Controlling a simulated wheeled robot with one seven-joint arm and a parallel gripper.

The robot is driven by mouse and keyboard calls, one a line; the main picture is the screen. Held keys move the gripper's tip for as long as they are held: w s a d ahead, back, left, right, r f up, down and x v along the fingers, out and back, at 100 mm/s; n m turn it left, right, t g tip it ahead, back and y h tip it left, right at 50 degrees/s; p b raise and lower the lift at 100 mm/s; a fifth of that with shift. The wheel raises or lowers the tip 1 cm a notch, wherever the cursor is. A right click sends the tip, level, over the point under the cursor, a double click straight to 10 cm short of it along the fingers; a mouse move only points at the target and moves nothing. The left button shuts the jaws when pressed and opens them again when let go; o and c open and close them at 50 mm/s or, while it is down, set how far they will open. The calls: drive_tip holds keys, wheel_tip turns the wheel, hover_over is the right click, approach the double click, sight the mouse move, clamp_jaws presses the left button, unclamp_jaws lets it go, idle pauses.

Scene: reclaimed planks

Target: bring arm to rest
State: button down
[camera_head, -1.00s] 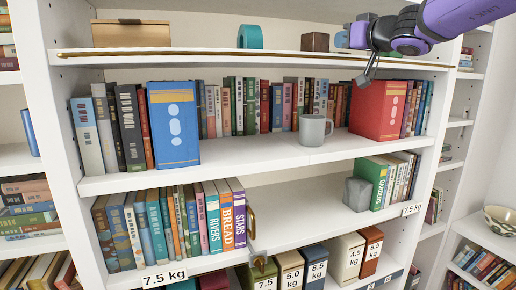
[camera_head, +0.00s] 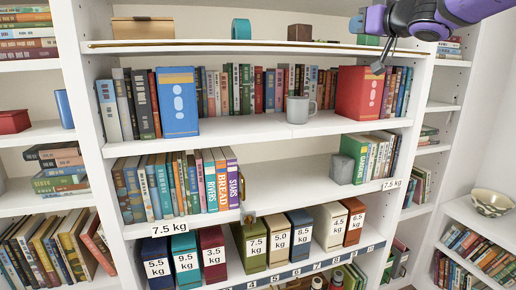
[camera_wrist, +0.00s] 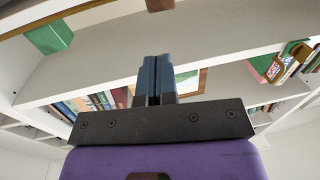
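My gripper (camera_head: 379,67) is at the upper right in the head view, in front of the shelf unit near the top shelf's front edge. My purple and dark arm reaches in from the top right corner. In the wrist view, my gripper (camera_wrist: 153,80) has its two dark fingers side by side with no clear gap, and nothing shows held between them. The white board of a shelf (camera_wrist: 110,72) crosses behind the fingers.
The white shelf unit holds books, a grey mug (camera_head: 297,110), a red box-like book (camera_head: 358,92), a grey cube (camera_head: 342,168) and weight-labelled boxes (camera_head: 252,243).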

drive_tip(key=s+a+f+g, duration=0.1)
drive_tip(key=s+f+g, duration=0.3)
drive_tip(key=s+f, duration=0.5)
drive_tip(key=s+a+f+g, duration=0.1)
drive_tip(key=s+f+g, duration=0.25)
drive_tip(key=s, duration=0.85)
drive_tip(key=s+d+f+m+g+h, duration=0.1)
drive_tip(key=s+d+f+m+h, duration=0.1)
drive_tip(key=s+d+f+h, duration=0.2)
drive_tip(key=s+d+f+m+g+h, duration=0.2)
drive_tip(key=s+d+f+m+h, duration=0.1)
drive_tip(key=s+f, duration=0.7)
drive_tip(key=shift+s+d+h, duration=0.4)
drive_tip(key=shift+s+d, duration=0.15)
drive_tip(key=shift+d, duration=0.1)
